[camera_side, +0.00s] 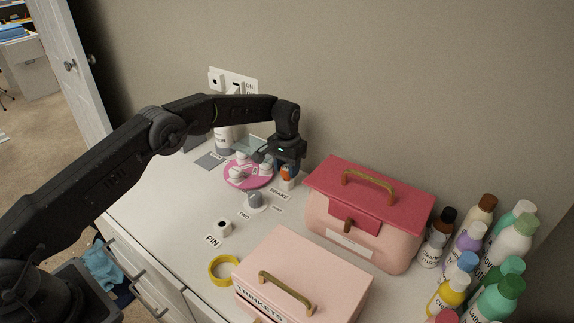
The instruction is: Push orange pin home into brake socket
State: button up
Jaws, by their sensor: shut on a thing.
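My gripper (285,164) points down near the back of the white counter and is shut on the orange pin (287,173). Only a small orange part of the pin shows below the dark fingers. The white brake socket (287,185) stands directly under the pin, behind the small BRAKE label (279,195). The pin's lower end meets the top of the socket in this view. I cannot tell how deep it sits in the socket.
A pink round tray (240,184) with white pieces is left of my gripper. A grey knob (254,200) and a white holder (224,228) stand in front. A red-lidded pink box (368,220) is close on the right. A yellow ring (215,279) and trinkets box (315,270) lie nearer.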

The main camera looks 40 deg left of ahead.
aim_at(287, 168)
jog(key=shift+f, duration=0.4)
jog(key=o, duration=1.1)
notch_tip(287, 168, up, 14)
jog(key=shift+f, duration=0.1)
